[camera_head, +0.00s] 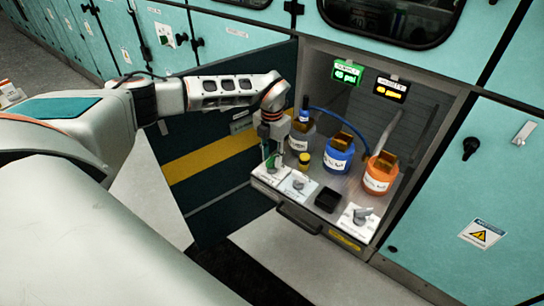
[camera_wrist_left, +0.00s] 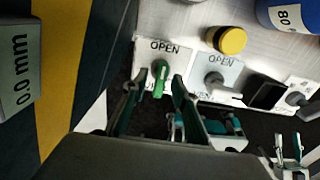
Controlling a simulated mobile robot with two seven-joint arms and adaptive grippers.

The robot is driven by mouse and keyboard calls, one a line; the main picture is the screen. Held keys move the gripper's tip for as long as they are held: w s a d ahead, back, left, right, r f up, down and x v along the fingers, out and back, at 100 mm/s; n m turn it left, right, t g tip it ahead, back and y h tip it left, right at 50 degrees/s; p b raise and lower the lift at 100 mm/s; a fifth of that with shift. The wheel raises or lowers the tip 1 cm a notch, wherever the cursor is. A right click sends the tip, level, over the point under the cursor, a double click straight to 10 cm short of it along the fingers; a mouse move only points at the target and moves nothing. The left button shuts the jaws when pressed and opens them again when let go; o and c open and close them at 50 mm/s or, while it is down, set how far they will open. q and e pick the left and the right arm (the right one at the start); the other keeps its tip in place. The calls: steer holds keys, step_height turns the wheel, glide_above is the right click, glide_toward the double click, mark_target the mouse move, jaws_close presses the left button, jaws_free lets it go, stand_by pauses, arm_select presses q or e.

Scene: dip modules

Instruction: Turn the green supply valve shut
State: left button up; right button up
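The green supply valve (camera_wrist_left: 159,80) sits on a white plate marked OPEN (camera_wrist_left: 165,46) in the left wrist view. Its handle lies nearly in line with the OPEN lettering, its long end pointing away from it. My left gripper (camera_wrist_left: 159,86) is open, its two fingers on either side of the green handle with gaps visible. In the head view my left gripper (camera_head: 268,150) reaches down over the valve plate (camera_head: 271,172) at the shelf's left end and partly hides the valve.
A grey valve (camera_head: 299,183) is just right of the green one, and another (camera_head: 361,215) is at the shelf's right. A black box (camera_head: 327,200), yellow-capped jar (camera_head: 304,161), blue bottle (camera_head: 338,158) and orange bottle (camera_head: 380,175) stand nearby. The open door (camera_head: 215,160) is at left.

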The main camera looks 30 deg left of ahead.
arm_select(q)
jaws_close()
